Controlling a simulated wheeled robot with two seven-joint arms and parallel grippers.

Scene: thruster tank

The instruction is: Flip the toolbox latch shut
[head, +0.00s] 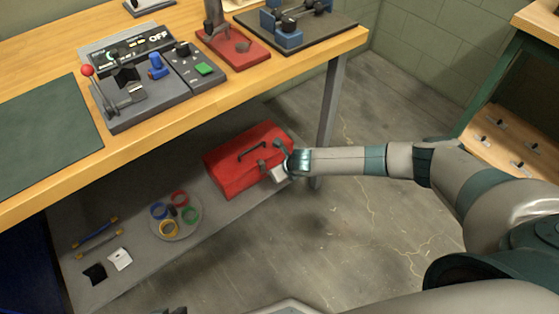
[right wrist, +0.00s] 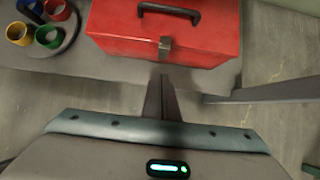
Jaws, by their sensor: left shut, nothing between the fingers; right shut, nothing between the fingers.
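The red toolbox (head: 232,175) sits on the low grey shelf under the bench, its lid down and its dark handle (head: 252,149) on top. The grey metal latch (right wrist: 165,47) is at the middle of its front edge in the right wrist view. I cannot tell whether the latch is flipped shut. My right gripper (right wrist: 162,80) is shut and empty, its tips just in front of and below the latch, with a small gap seeming to show. In the head view my right arm partly hides the toolbox's right end. My left gripper (head: 170,310) barely shows at the bottom edge, shut and empty.
A round tray (head: 178,232) with coloured rings stands on the shelf left of the toolbox. A bench leg (head: 330,115) stands just right of it. The wooden bench top (head: 135,168) overhangs the shelf and carries control panels. The floor in front is clear.

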